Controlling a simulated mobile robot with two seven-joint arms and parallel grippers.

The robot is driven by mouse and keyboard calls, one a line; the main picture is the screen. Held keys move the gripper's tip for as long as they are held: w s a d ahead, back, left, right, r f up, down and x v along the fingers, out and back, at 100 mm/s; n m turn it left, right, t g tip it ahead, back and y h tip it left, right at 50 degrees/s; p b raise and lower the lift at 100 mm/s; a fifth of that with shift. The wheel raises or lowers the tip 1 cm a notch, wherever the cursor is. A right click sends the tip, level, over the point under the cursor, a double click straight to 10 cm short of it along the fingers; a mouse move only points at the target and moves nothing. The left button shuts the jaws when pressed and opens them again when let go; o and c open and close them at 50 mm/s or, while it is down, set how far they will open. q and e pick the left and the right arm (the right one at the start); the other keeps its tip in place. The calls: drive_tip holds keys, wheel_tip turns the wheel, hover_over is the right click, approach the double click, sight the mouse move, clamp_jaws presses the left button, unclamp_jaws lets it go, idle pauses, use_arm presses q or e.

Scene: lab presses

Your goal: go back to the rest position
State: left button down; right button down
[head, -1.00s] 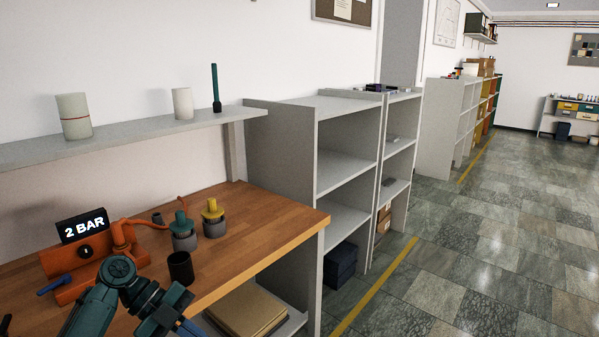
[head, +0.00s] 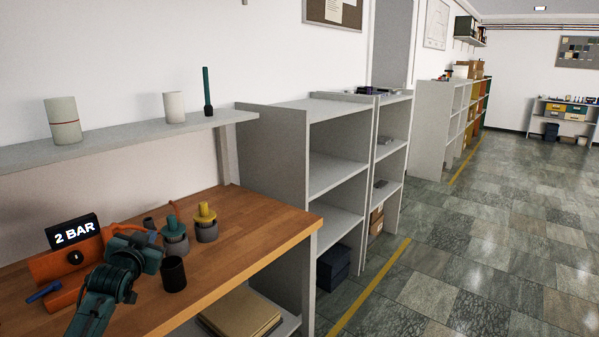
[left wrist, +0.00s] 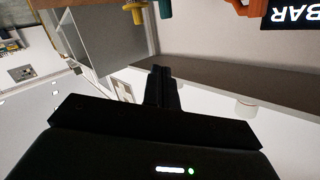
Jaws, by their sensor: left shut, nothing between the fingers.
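My left gripper (head: 150,256) is above the wooden bench, between the orange press and the black cup in the head view, and partly hidden by its own wrist. In the left wrist view its dark fingers (left wrist: 162,76) are together with nothing between them. My right gripper is not in view.
The orange press (head: 52,265) with a "2 BAR" display (head: 75,233) stands on the bench (head: 250,235). Near the arm are a black cup (head: 174,274) and grey pots with teal (head: 174,229) and yellow (head: 205,215) tops. A wall shelf (head: 120,135) hangs above. The floor at right is clear.

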use_arm(q)
drive_tip(key=s+d+f+g+h, duration=0.1)
drive_tip(key=s+d+f+h, duration=0.1)
drive_tip(key=s+d+f, duration=0.6)
drive_tip(key=s+d+f+g+h, duration=0.15)
drive_tip(key=s+d+f, duration=0.25)
drive_tip(key=s+f, duration=0.7)
drive_tip(key=s+d+f+g, duration=0.1)
drive_tip(key=s+d+f, duration=0.1)
drive_tip(key=s, duration=0.5)
drive_tip(key=s+d+f+g+h, duration=0.1)
drive_tip(key=s+d+f, duration=0.2)
drive_tip(key=s, duration=0.4)
drive_tip(key=s+d+f+g, duration=0.1)
drive_tip(key=s+d+f, duration=0.1)
drive_tip(key=s, duration=0.5)
drive_tip(key=shift+d+f, duration=0.2)
drive_tip(key=shift+d, duration=0.65)
drive_tip(key=shift+w+h, duration=0.1)
drive_tip(key=shift+h, duration=0.15)
